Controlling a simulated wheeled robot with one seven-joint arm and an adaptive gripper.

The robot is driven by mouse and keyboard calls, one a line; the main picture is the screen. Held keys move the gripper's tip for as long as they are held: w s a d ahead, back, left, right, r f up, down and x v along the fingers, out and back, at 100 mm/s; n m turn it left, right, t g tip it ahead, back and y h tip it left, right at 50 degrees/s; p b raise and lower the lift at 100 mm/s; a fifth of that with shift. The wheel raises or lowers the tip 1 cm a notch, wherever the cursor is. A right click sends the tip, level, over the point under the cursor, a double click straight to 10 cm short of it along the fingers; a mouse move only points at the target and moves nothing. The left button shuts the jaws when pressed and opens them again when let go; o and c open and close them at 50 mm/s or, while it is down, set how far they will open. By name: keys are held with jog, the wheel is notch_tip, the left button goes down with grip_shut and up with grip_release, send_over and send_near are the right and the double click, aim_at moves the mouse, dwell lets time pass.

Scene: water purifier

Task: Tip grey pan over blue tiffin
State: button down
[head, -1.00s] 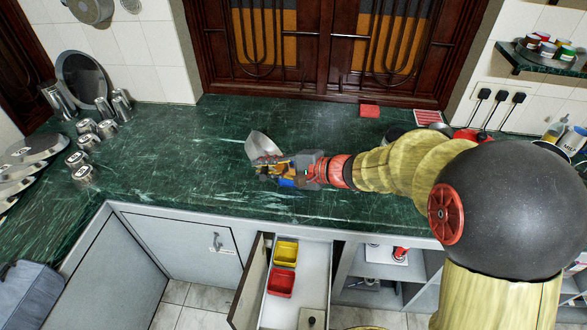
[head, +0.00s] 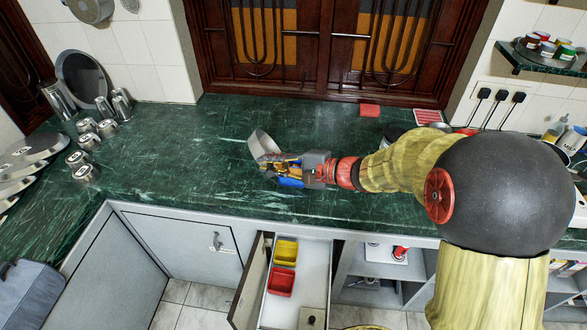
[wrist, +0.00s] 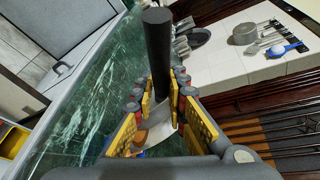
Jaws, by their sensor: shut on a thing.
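The grey pan (head: 263,143) is tilted above the green counter in the head view, at the end of my gripper (head: 277,167). In the wrist view, a black cylindrical handle (wrist: 157,50) stands out beyond the yellow-padded fingers of my gripper (wrist: 160,92). Grey metal (wrist: 162,130) shows between those fingers, and they are shut on the pan. A small blue patch (head: 290,182) shows just below the gripper in the head view; I cannot tell whether it is the tiffin. The rest of the pan is partly hidden by the fingers.
Steel tumblers (head: 86,173) and a round plate (head: 82,78) stand at the left of the green counter (head: 190,150). An open drawer holds a yellow bin (head: 286,251) and a red bin (head: 281,282). A red block (head: 369,110) lies at the back. The counter left of the pan is clear.

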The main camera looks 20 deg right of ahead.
jog(key=shift+d+f+m+y, duration=0.1)
jog(key=shift+d+m+y, duration=0.3)
jog(key=shift+d, duration=0.3)
jog(key=shift+d+r+t+y, duration=0.25)
jog(key=shift+d+t+y, duration=0.15)
jog(key=shift+d+t, duration=0.15)
dwell(0.6)
